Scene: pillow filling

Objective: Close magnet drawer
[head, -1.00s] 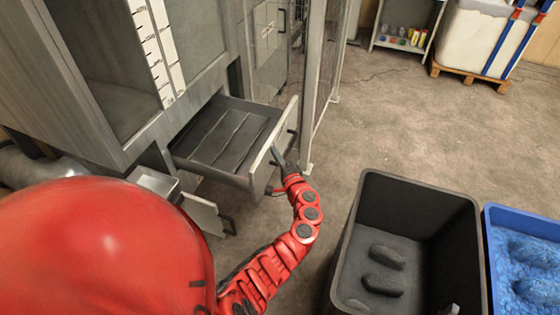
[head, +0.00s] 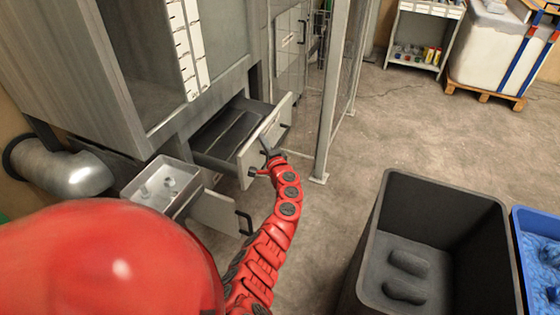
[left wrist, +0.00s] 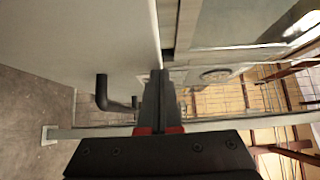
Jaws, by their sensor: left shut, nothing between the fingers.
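An open drawer with a pale front panel (head: 262,145) and a dark inside (head: 226,128) sticks partly out of the grey cabinet. The panel also fills the upper left of the left wrist view (left wrist: 75,45), with a black handle (left wrist: 101,92). My left gripper (head: 270,151) is at the outer face of this panel, by its handle, fingers shut and empty. In the left wrist view the shut fingertips (left wrist: 157,84) reach to the panel's edge; I cannot tell whether they touch it. My right gripper is not in view.
A second open drawer, with a light tray of small pieces (head: 163,184) and a handled front (head: 218,212), is lower left. A mesh fence post (head: 333,95) stands right of the drawer. A black bin (head: 435,205) and a blue bin (head: 519,235) stand at right. Floor between is clear.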

